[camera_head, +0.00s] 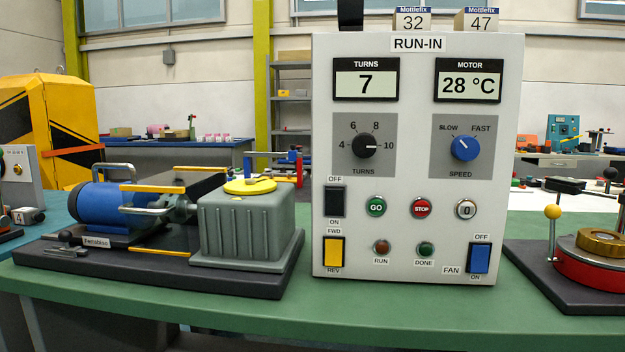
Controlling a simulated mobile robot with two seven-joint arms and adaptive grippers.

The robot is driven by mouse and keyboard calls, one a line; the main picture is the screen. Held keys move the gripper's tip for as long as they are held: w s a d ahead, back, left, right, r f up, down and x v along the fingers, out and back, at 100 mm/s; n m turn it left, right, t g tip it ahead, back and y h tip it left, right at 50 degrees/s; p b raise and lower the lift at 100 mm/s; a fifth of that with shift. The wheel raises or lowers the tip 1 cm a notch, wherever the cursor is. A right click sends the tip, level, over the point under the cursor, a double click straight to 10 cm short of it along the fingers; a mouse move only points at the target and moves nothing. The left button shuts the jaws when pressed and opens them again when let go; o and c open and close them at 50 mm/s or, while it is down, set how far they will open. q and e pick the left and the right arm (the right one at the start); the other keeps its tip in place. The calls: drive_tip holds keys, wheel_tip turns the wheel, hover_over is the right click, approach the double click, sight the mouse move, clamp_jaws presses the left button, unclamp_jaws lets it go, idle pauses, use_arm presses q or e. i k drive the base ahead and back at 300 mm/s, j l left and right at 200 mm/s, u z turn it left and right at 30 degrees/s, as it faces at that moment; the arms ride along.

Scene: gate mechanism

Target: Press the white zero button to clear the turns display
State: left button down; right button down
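The white zero button (466,209), marked 0, sits on the front of the RUN-IN control panel (417,300), right of the red STOP button (421,208) and the green GO button (376,206). The turns display (366,85) at the panel's upper left reads 7. Neither of my grippers is in view, and nothing covers the button or the display.
A blue motor with a grey gearbox (248,225) stands on a dark base left of the panel. A red round device (592,262) with a yellow-knobbed rod stands at the right. The green bench (360,320) is clear in front of the panel.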

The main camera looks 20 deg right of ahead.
sight(466, 210)
drive_tip(key=z, duration=1.25)
